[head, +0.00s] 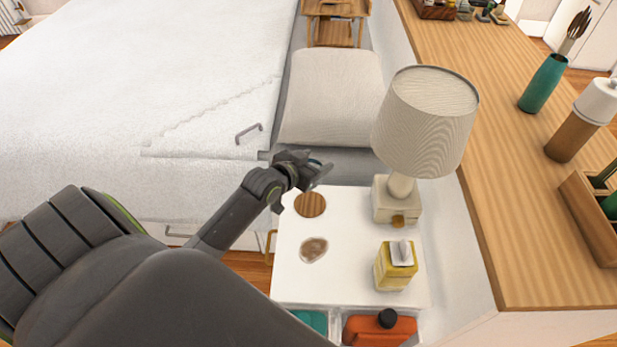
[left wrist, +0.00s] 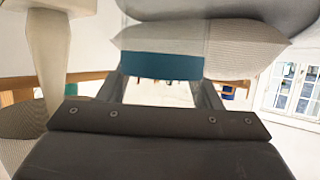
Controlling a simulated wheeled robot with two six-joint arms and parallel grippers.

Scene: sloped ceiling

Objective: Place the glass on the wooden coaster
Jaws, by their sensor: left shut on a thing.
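The wooden coaster (head: 310,204) is a round, brown wood-grain disc on the white nightstand (head: 350,222), near its far left corner. My left gripper (head: 319,169) is just beyond the coaster in the head view, above the nightstand's far edge. It is shut on a teal glass (head: 316,162), of which only a small bit shows between the jaws. In the left wrist view the glass (left wrist: 160,65) is a teal band between the two fingers (left wrist: 162,92). Nothing shows on top of the coaster. My right gripper is not in view.
A lamp (head: 424,120) stands right of the coaster. A yellow box (head: 395,267) and a brownish irregular flat patch (head: 313,250) are nearer on the nightstand. A pillow (head: 332,98) lies beyond the gripper. A wooden counter (head: 500,180) runs along the right.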

